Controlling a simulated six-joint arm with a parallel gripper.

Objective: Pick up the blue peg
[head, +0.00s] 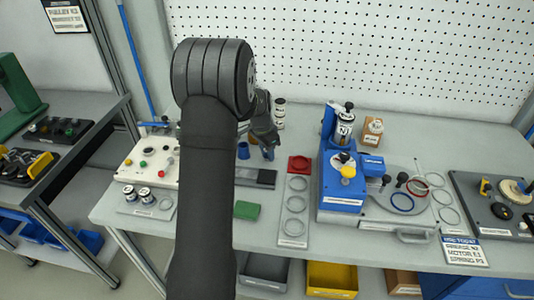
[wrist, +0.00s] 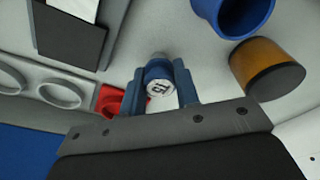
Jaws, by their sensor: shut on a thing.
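In the wrist view my gripper (wrist: 160,98) has its two blue-grey fingers on either side of a small round blue peg (wrist: 158,72). The peg's pale end carries a dark printed mark and faces the camera. My gripper is shut on it. In the head view my gripper (head: 268,152) is low over the bench, just right of a blue cup-like cylinder (head: 243,150); the peg is hard to make out there. Whether the peg still touches the bench cannot be told.
The blue cylinder (wrist: 235,12) and an amber, black-ended cylinder (wrist: 266,68) are close by in the wrist view. A red square piece (head: 299,164) tops a strip of rings (head: 295,204) on the right. A blue machine (head: 341,190) stands further right. A green block (head: 247,210) lies nearer the front.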

